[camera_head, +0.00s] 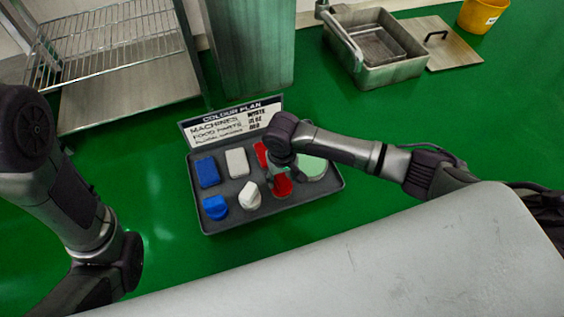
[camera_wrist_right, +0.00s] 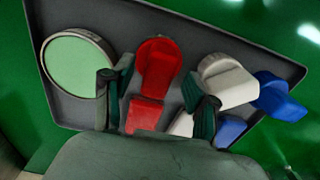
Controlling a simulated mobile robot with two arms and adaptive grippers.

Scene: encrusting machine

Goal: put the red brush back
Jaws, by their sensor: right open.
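The red brush (camera_head: 282,187) is in the grey tray (camera_head: 222,226), between the white brush (camera_head: 249,195) and the pale green disc (camera_head: 312,167). It also shows in the right wrist view (camera_wrist_right: 160,60), with its rounded end and a narrower part. My right gripper (camera_head: 279,170) is over the tray and partly hides the red pieces. In the right wrist view its fingers (camera_wrist_right: 157,100) are apart, with the red brush and a red block (camera_wrist_right: 146,114) showing between them. I cannot tell whether a finger touches anything. My left arm shows, but its gripper is out of view.
Blue and white blocks and a blue brush (camera_head: 215,207) share the tray. A sign panel (camera_head: 232,122) stands at its back edge. A wire rack (camera_head: 110,45), a metal basin (camera_head: 385,60) and a yellow bucket (camera_head: 482,14) are farther off. Green floor is clear around the tray.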

